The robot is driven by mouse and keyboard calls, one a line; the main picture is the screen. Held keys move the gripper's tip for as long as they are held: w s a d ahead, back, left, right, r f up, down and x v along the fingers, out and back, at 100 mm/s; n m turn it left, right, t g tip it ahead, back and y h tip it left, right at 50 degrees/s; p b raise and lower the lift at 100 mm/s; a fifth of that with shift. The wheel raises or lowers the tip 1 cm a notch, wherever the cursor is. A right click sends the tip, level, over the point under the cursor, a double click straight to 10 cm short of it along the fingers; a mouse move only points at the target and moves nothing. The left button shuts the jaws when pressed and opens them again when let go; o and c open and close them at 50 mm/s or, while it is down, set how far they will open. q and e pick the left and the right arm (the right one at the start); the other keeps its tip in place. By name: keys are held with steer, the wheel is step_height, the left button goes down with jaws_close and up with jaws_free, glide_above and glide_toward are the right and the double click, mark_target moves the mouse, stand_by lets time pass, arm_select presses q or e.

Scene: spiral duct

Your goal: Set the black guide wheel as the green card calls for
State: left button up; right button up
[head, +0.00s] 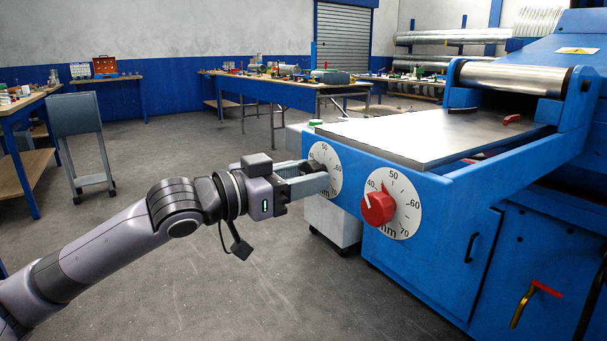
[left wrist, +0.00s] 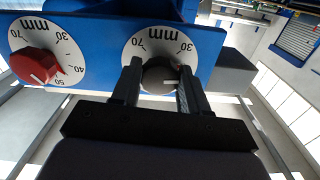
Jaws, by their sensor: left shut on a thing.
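My left gripper (head: 318,172) is shut on the black guide wheel (left wrist: 157,75) at the corner of the blue machine. In the head view my fingers hide the wheel. In the left wrist view the dark wheel sits between the two fingertips (left wrist: 159,77), and its white mark points right, below the 30. The finger there covers the scale beside the mark, so I cannot read the value. The wheel's white dial (head: 331,163) shows 50 and 60 in the head view. A small green and white thing (head: 315,122) lies on the machine's corner; any writing is unreadable.
A red wheel (head: 377,208) on a second dial (head: 407,205) sits close to the right of my gripper. The machine's flat metal bed (head: 430,135) is above. Open floor (head: 170,160) lies left; a grey stand (head: 77,115) and workbenches (head: 285,92) are farther back.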

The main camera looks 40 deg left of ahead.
arm_select(q)
steer(key=m+p, duration=0.2)
steer(key=m, duration=0.3)
steer(key=shift+r, duration=0.1)
steer(key=m+p, duration=0.2)
steer(key=m, duration=0.2)
steer(key=shift+m, duration=0.3)
steer(key=m+p, duration=0.1)
steer(key=m, duration=0.4)
steer(key=shift+a, duration=0.1)
steer(key=shift+m+p, duration=0.75)
steer(key=shift+m, duration=1.75)
steer(key=o, duration=1)
steer(key=shift+o, duration=0.2)
steer(key=shift+s, duration=0.1)
